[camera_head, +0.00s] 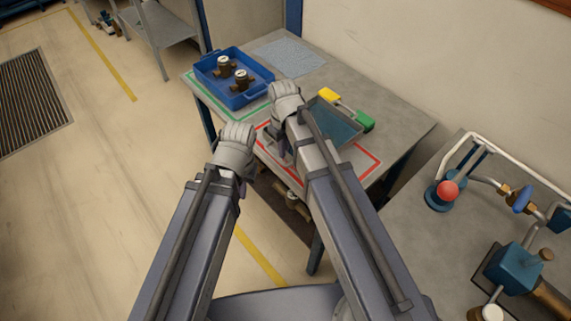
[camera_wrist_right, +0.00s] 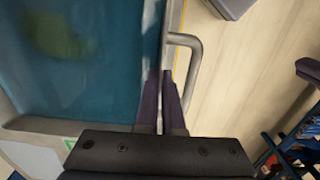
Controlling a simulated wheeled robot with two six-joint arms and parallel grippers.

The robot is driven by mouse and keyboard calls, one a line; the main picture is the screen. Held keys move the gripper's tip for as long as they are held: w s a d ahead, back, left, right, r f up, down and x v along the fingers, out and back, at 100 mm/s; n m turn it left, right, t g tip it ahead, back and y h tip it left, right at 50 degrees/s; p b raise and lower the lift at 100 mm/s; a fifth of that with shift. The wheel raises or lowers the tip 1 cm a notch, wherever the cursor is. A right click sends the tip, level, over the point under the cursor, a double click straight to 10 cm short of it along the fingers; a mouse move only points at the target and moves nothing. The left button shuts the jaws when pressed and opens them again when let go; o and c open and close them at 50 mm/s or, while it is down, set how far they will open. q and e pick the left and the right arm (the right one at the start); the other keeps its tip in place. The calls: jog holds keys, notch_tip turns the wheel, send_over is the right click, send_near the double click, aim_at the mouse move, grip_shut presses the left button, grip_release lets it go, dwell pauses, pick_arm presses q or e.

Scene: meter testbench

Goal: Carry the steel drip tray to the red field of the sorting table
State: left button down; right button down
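The steel drip tray (camera_head: 340,122) is a shallow grey tray with a blue-green inside, at the red field (camera_head: 374,163) of the table. My right forearm hides part of it; I cannot tell whether it rests or hangs just above. In the right wrist view the tray (camera_wrist_right: 95,75) fills the left side, with a bar handle (camera_wrist_right: 193,52) on its rim. My right gripper (camera_wrist_right: 162,78) has its fingers close together on the rim beside the handle.
A blue crate (camera_head: 233,97) with two brass meters stands on the green field (camera_head: 205,90). A grey-blue mat (camera_head: 290,57) lies behind. A bench with pipework (camera_head: 447,190) stands at right.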

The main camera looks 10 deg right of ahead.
jog(key=shift+f+b, duration=2.05)
jog(key=shift+f, duration=0.45)
jog(key=shift+f, duration=0.15)
jog(key=c, duration=1)
grip_release()
jog(key=shift+c, duration=0.2)
notch_tip(320, 180, up, 12)
jog(key=p, duration=1.2)
jog(key=shift+r, duration=0.2)
jog(key=s+a+m+h, duration=0.1)
jog(key=s+m, duration=0.2)
jog(key=s, duration=1)
jog(key=shift+a, duration=0.25)
